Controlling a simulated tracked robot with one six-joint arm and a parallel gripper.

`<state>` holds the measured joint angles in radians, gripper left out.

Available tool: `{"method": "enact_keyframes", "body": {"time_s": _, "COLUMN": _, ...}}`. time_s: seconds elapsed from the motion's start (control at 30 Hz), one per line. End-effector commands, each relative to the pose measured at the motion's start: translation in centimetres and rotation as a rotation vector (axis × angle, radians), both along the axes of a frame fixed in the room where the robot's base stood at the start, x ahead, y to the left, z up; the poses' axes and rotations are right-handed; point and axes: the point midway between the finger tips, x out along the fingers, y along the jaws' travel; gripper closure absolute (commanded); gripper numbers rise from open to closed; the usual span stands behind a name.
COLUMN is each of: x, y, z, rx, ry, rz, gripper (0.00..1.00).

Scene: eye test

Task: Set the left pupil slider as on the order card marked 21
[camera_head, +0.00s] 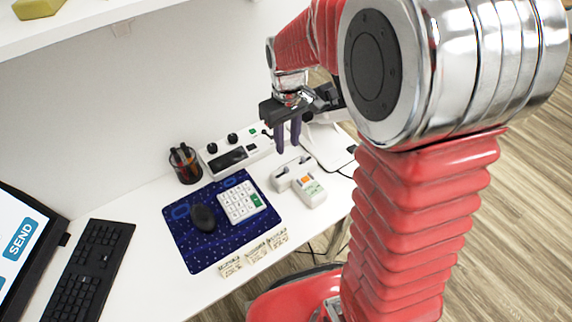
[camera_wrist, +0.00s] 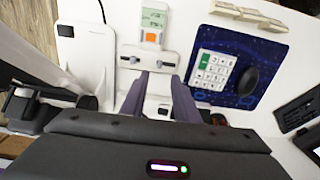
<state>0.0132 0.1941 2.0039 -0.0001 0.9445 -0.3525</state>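A white meter (camera_head: 311,191) with a small screen and an orange button lies on the desk, right of the blue mat. Its crossbar (camera_head: 291,174) shows two small knobs in the wrist view (camera_wrist: 148,58). I cannot tell which is the left pupil slider, and its setting is too small to read. My gripper (camera_head: 287,142) hangs above and behind the crossbar. Its two purple fingers (camera_wrist: 160,80) are apart with nothing seen between them. Several order cards (camera_head: 257,252) stand along the front edge; their marks are unreadable.
A blue mat (camera_head: 191,245) carries a mouse (camera_head: 203,218) and a white keypad (camera_head: 240,201). Behind are a white box with two knobs (camera_head: 256,146) and a pen cup (camera_head: 186,164). A white stand (camera_head: 325,150) is close right of my gripper. A keyboard (camera_head: 91,268) and screen (camera_head: 18,245) are left.

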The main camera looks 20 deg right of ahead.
Motion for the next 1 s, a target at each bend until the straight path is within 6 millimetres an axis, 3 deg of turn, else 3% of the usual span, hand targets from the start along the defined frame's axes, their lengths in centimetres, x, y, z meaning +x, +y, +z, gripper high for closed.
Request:
{"method": "enact_keyframes", "body": {"time_s": 0.6, "x": 0.0, "y": 0.0, "z": -9.4, "rx": 0.0, "ry": 0.002, "rz": -0.001, "gripper": 0.72}}
{"method": "enact_keyframes", "body": {"time_s": 0.8, "x": 0.0, "y": 0.0, "z": -10.7, "rx": 0.0, "ry": -0.001, "rz": -0.001, "gripper": 0.72}}
{"method": "enact_keyframes", "body": {"time_s": 1.0, "x": 0.0, "y": 0.0, "z": -10.8, "rx": 0.0, "ry": -0.001, "rz": -0.001, "gripper": 0.72}}
